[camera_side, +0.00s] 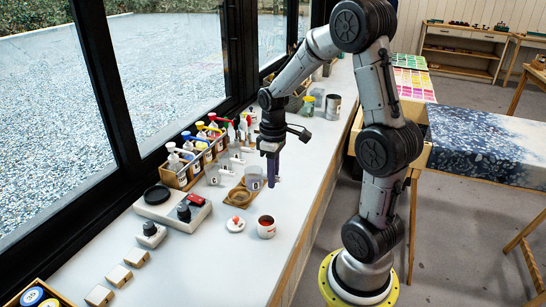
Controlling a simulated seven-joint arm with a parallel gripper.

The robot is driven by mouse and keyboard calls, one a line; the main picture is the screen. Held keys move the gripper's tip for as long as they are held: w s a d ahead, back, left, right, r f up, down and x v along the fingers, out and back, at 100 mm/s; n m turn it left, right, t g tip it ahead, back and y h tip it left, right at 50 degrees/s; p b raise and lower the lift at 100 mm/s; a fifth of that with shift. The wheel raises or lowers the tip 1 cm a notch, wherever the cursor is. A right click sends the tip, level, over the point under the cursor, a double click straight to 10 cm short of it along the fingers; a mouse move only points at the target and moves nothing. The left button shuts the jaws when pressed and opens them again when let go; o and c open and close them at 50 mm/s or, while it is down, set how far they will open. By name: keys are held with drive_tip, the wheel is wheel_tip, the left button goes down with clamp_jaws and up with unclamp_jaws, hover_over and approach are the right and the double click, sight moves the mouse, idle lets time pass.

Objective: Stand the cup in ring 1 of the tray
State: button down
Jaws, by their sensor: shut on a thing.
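My gripper (271,180) points straight down over the counter, its dark purple-blue fingers close together. A clear cup (254,178) with a dark mark on its side is upright at the fingers' left, and the gripper appears shut on its right wall. A small tan tray (238,197) with a round ring shape lies just left of and nearer than the cup. The ring numbers are too small to read. I cannot tell whether the cup touches the counter.
A wooden rack of pump bottles (190,160) stands along the window, with small white label blocks (212,179) before it. Jars stand farther back. The near right counter is clear.

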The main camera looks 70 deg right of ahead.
sight(257, 186)
drive_tip(key=shift+f, duration=0.3)
drive_tip(key=shift+w+f, duration=0.25)
drive_tip(key=shift+w, duration=0.75)
drive_tip(key=shift+w+f, duration=0.2)
drive_tip(key=shift+w, duration=0.8)
drive_tip(key=shift+w+f, duration=0.3)
drive_tip(key=shift+w, duration=0.25)
drive_tip(key=shift+f, duration=1.2)
drive_tip(key=shift+f, duration=0.35)
drive_tip(key=c, duration=0.7)
unclamp_jaws()
drive_tip(key=shift+c, duration=0.2)
wheel_tip(257, 186, up, 14)
